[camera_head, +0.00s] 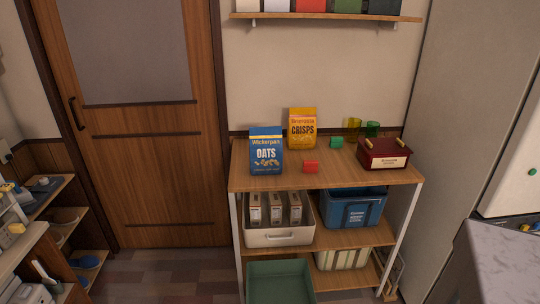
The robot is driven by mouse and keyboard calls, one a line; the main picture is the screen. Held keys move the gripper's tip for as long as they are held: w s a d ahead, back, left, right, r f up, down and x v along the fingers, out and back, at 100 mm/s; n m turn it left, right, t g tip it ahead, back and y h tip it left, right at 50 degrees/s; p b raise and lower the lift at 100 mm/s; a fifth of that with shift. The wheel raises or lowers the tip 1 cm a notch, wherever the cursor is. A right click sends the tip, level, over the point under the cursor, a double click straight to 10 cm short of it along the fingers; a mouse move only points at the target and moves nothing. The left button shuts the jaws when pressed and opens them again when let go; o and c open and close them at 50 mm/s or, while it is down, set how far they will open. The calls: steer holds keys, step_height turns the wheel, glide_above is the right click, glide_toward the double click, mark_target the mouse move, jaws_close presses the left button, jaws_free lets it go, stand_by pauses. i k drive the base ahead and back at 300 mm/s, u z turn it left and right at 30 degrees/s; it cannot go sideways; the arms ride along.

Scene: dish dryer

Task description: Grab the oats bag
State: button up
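The oats bag (266,152) is blue with a white "OATS" label. It stands upright near the left front of the wooden shelf unit's top board (330,178). My gripper is not in view.
A yellow crisps bag (302,129) stands behind and to the right of the oats. Bins fill the lower shelves. A wall shelf (330,16) hangs above.

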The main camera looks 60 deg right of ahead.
mark_target(266, 153)
steer(key=z, duration=0.15)
steer(key=i, duration=0.9)
steer(key=u, duration=0.3)
